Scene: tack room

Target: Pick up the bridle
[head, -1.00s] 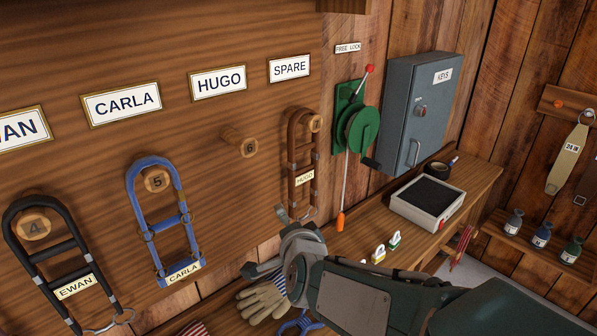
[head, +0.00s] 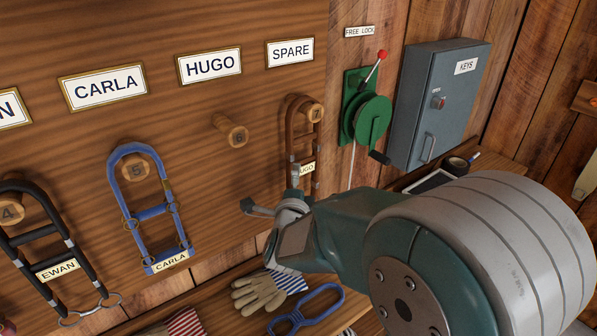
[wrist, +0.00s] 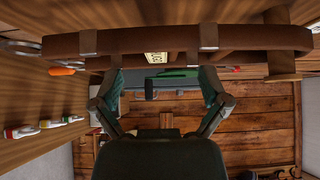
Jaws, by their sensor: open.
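A brown bridle (head: 300,130) with a HUGO tag hangs on peg 7, below the SPARE sign. My gripper (head: 270,192) is open at the bridle's lower part, with one fingertip overlapping the bridle in the head view. In the wrist view the bridle's brown strap (wrist: 125,42) runs across the top, with its tag, grey bands and the peg at the right. The two fingers (wrist: 161,85) stand spread just below the strap there. I cannot tell whether they touch it. My arm hides the bridle's bottom end in the head view.
A blue CARLA bridle (head: 144,206) and a black EWAN bridle (head: 39,236) hang to the left. Peg 6 (head: 231,131) is bare. A green winch (head: 367,121) and grey key box (head: 436,106) are close on the right. Gloves (head: 258,293) lie on the shelf below.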

